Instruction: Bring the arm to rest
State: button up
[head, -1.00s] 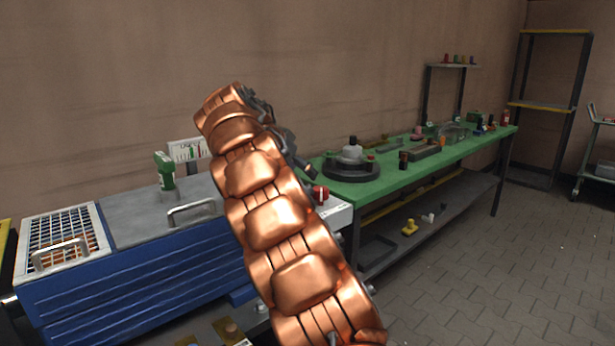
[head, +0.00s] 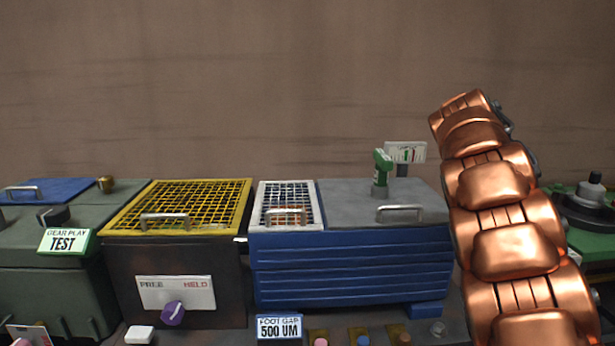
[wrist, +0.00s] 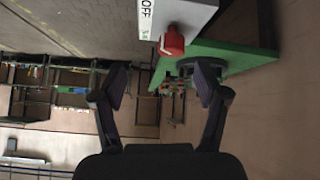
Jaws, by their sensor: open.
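My copper-coloured arm rises on the right side of the head view, bent upward. My gripper (wrist: 163,90) shows in the wrist view with its two dark fingers spread apart and nothing between them. In the head view it is mostly hidden behind the arm's top end. Beyond the fingers in the wrist view are a grey box with a red knob (wrist: 172,42) and a green bench top (wrist: 235,62). The fingers appear apart from both.
A blue cabinet (head: 350,268) with a grey lid stands left of my arm. A green gauge (head: 381,168) stands on the grey lid. The wall above is clear.

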jog(key=s+a+f+n+g+y, duration=0.1)
jog(key=s+a+f+n+y, duration=0.3)
jog(key=s+a+f, duration=0.6)
jog(key=s+a+f+n+g+y, duration=0.15)
jog(key=s+a+f+n, duration=0.45)
jog(key=s+a, duration=0.65)
jog(key=s+a+f+n+y, duration=0.3)
jog(key=s+a+f+n, duration=0.35)
jog(key=s+a, duration=0.55)
notch_tip(320, 180, up, 24)
jog(key=s+d+p, duration=0.1)
jog(key=p, duration=2.2)
jog(key=shift+s+d+f, duration=0.15)
jog(key=shift+s+d, duration=0.15)
jog(key=shift+s, duration=0.05)
